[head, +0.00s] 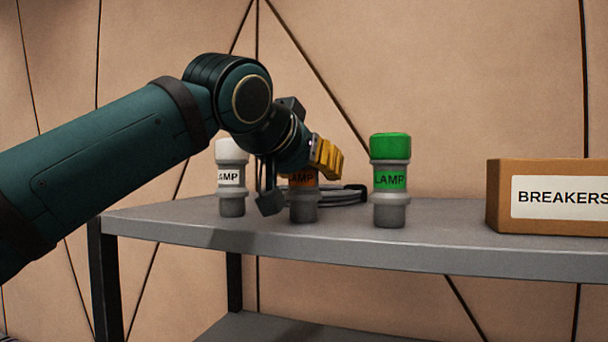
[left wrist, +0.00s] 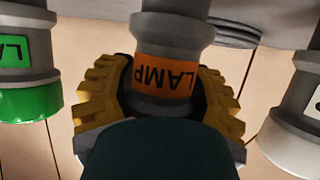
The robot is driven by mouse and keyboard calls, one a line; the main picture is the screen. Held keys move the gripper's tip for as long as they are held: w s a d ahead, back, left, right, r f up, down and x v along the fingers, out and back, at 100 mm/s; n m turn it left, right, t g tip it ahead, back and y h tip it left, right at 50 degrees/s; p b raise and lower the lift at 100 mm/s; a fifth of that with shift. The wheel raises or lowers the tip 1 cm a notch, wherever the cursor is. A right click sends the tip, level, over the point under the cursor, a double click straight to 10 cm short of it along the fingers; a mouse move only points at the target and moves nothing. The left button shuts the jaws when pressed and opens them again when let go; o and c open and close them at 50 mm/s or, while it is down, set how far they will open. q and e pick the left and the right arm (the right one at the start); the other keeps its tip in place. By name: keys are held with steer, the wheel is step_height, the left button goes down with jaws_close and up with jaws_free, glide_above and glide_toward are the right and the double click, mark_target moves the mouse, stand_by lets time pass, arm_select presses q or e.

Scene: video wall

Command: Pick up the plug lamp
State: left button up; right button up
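Three lamps marked LAMP stand upright on the shelf in the head view: one white-topped (head: 231,150), one with an orange band (head: 303,210), and one green-topped (head: 390,148). My left gripper (head: 326,158) is at the middle, orange-banded lamp and hides its upper part. In the left wrist view the orange-banded lamp (left wrist: 165,75) lies between the two yellow fingers of the left gripper (left wrist: 160,95), one on each side. Whether the fingers press on it cannot be told. The green-topped lamp (left wrist: 30,100) and white-topped lamp (left wrist: 292,145) flank it. My right gripper is not in view.
The grey shelf (head: 340,240) carries a coiled cable (head: 345,195) behind the lamps. A cardboard box marked BREAKERS (head: 497,200) stands at the right. Shelf between the green-topped lamp and the box is clear. A panelled wall (head: 450,80) is behind.

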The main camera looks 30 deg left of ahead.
arm_select(q)
jaws_close()
steer(key=shift+r, duration=0.2)
step_height(320, 180, up, 9)
steer(key=shift+r, duration=0.25)
stand_by(0.4)
